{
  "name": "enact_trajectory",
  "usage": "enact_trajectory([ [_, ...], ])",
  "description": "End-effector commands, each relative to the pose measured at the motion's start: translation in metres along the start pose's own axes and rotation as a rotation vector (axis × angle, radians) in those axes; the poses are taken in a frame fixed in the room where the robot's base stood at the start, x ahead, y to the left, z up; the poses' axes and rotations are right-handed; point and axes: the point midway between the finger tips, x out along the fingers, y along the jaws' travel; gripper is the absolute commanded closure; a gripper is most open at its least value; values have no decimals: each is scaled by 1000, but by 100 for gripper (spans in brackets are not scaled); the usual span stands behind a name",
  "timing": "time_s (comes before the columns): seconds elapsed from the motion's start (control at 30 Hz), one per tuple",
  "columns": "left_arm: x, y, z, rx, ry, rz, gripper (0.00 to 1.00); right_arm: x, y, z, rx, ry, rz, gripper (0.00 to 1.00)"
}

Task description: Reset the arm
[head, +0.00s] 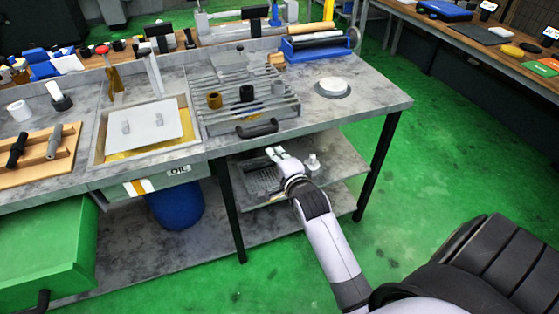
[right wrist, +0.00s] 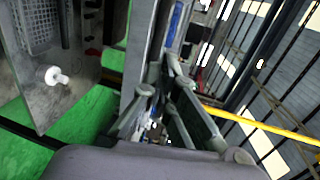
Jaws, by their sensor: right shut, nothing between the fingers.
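My right arm reaches up from the bottom right of the head view. Its gripper (head: 275,153) is at the front edge of the grey workbench (head: 365,98), in front of the lower shelf (head: 335,172). The gripper is shut and holds nothing. In the right wrist view its fingers (right wrist: 165,80) point away from the camera, with the bench edge beyond them. I cannot tell the exact gap to the bench. My left gripper is out of view.
A slatted rack (head: 205,118) with a dark handle (head: 257,129) sits on the bench above the gripper. A small white object (head: 313,160) stands on the lower shelf, near the gripper. A black bench leg (head: 378,168) stands to the right. Green floor (head: 420,165) is clear beyond it.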

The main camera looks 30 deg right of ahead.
Motion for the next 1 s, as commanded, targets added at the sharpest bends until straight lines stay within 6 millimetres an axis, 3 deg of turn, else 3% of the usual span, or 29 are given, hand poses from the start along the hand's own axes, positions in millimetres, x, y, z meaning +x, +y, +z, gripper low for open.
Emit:
enact_trajectory([
  [0.2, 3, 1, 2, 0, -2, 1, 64, -22, 0, 0, 1, 0, 0, 100],
  [0.43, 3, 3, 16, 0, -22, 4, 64, -24, 1, 0, -3, -1, 3, 100],
  [0.57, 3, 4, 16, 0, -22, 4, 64, -20, 28, 7, -60, -17, 50, 100],
  [0.67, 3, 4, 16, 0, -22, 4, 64, -17, 81, 19, -181, -54, 138, 100],
  [0.77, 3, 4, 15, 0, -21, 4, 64, -20, 153, 35, -355, -122, 252, 100],
  [0.87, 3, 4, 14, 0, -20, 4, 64, -36, 228, 48, -538, -209, 361, 100],
  [1.0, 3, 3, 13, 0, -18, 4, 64, -75, 328, 59, -789, -359, 494, 100],
])
